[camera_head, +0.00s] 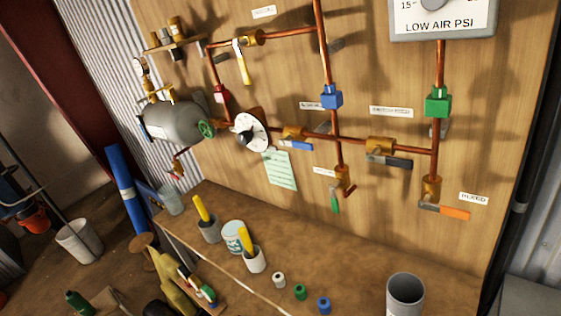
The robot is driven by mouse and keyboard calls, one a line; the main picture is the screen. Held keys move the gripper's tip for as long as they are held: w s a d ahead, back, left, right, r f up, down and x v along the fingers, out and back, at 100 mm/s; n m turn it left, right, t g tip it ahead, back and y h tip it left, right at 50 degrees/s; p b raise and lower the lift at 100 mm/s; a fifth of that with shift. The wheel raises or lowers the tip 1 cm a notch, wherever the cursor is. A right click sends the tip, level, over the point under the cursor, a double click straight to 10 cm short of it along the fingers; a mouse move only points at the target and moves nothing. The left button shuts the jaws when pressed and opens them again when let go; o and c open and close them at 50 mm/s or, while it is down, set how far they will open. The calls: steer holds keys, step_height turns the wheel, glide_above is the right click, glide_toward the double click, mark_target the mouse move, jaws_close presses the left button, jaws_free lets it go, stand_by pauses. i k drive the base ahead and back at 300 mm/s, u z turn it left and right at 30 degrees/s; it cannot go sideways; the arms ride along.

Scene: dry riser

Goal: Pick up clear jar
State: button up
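A clear jar (172,200), pale and see-through, stands upright at the far left end of the wooden bench (345,262), close to the panel wall. It looks small from here, and I cannot tell whether anything is in it. My gripper is not in view, so I cannot see whether it is open or shut.
Right of the jar stand grey cups with yellow handles (207,222) (252,255) and a white labelled tub (234,236). Small coloured caps (300,291) and a grey cup (405,293) are farther right. A grey tank (176,121), copper pipes and valves project from the panel above.

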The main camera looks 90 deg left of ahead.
mark_target(168, 194)
steer(key=u, duration=1.2)
steer(key=i, duration=0.1)
steer(key=u, duration=2.5)
steer(key=i, duration=1.7)
steer(key=z, duration=0.05)
